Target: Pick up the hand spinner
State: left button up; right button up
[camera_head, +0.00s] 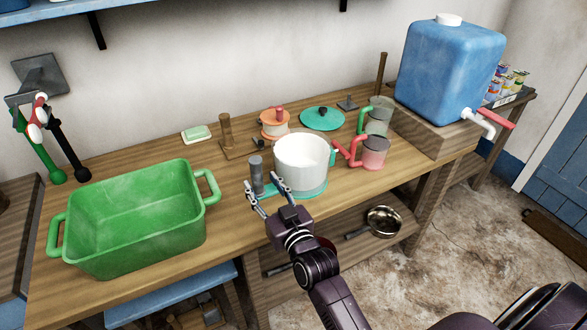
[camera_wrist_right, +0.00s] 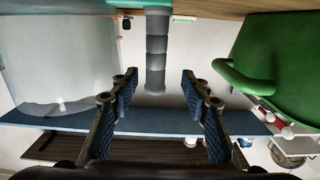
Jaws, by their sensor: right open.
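What I take to be the hand spinner is a white round drum (camera_head: 302,160) on a teal base (camera_head: 315,190), with an upright grey grip (camera_head: 257,168) at its left. In the right wrist view, which is upside down, the ribbed grey grip (camera_wrist_right: 156,50) hangs from the top, with the white drum (camera_wrist_right: 60,70) at left. My right gripper (camera_head: 262,184) is open, its fingers at the near side of the grip. In the wrist view the grip shows between the open fingers (camera_wrist_right: 159,75), with a gap on each side; contact is not seen. My left gripper is not in view.
A green tub (camera_head: 140,250) stands left of the grip. Red and grey cups (camera_head: 374,152), a teal lid (camera_head: 322,119) and an orange pot (camera_head: 274,124) sit behind and right. A blue water tank (camera_head: 448,70) stands at far right.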

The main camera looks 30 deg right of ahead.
aim_at(259, 172)
jog(key=shift+w+d+r, duration=0.1)
jog(key=shift+w+r, duration=0.05)
jog(key=shift+w, duration=0.4)
jog(key=shift+w+d+r, duration=0.1)
jog(key=shift+w+r, duration=0.05)
jog(key=shift+w, duration=0.35)
jog(key=w+p, duration=0.1)
jog(key=w, duration=0.3)
jog(key=shift+f, duration=0.15)
jog(key=shift+w, duration=0.1)
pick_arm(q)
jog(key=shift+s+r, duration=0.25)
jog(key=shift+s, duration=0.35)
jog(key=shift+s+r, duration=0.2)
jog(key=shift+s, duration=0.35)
pick_arm(e)
grip_shut()
jog(key=shift+d+r, duration=0.1)
jog(key=shift+r, duration=0.1)
